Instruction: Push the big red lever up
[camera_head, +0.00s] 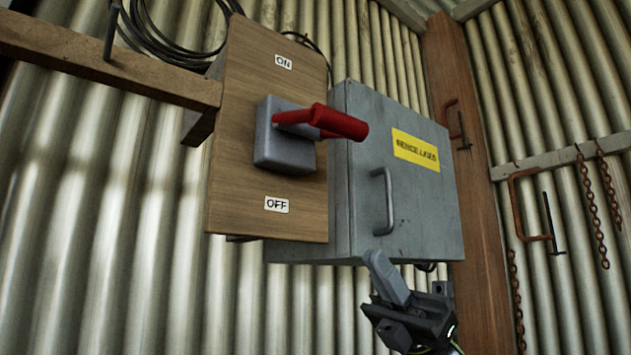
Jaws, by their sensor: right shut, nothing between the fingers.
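The big red lever (340,122) sticks out from a grey switch block (284,150) on a wooden board (240,190). Its thick red handle points outward to the right, about level, between an ON label (283,62) above and an OFF label (276,204) below. My right gripper (378,262) is below and to the right of the lever, in front of the lower edge of the grey cabinet. It is shut and empty, its fingers pointing up, and apart from the lever. My left gripper is not in view.
A grey metal cabinet (420,205) with a bar handle (383,202) and yellow label stands just right of the board. A wooden beam (110,65) runs in from the left. Chains (590,205) and a clamp hang at the far right. Space directly under the lever handle looks clear.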

